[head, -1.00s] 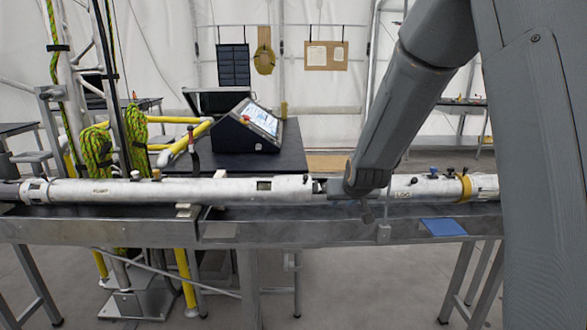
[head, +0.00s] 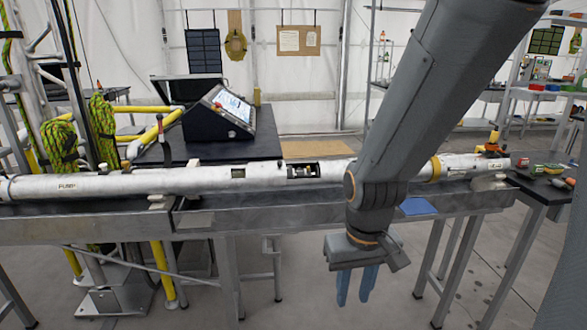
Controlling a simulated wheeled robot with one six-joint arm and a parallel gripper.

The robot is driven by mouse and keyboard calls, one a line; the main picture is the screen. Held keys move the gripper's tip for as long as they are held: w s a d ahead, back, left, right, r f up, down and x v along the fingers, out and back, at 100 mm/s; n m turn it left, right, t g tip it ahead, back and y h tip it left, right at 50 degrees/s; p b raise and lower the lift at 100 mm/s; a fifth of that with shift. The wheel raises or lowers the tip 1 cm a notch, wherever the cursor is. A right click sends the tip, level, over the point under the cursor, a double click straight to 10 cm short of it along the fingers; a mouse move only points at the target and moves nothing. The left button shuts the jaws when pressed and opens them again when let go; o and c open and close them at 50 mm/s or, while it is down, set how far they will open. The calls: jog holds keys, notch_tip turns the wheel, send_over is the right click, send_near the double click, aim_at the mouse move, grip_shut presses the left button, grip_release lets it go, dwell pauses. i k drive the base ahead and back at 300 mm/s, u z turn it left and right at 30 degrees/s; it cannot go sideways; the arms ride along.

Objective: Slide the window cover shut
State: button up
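A long white tube (head: 130,183) lies along a metal trough across the head view. Near its middle is a dark open window (head: 303,170) with small metal parts showing inside. A smaller dark window (head: 238,173) is to its left. I cannot clearly make out the window cover as a separate piece. My gripper (head: 354,300) hangs low in front of the trough, to the right of and below the open window. Its two blue fingers point down with a gap between them and nothing in it. My arm hides part of the tube right of the window.
The metal trough (head: 270,218) runs under the tube. A black case with a screen (head: 225,110) stands on a dark table behind. A blue pad (head: 415,206) lies on the trough's right part. A side table at right holds small items.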

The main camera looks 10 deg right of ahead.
aim_at(262, 174)
jog(key=k, duration=0.5)
jog(key=z, duration=1)
jog(key=i, duration=0.7)
jog(key=u, duration=0.95)
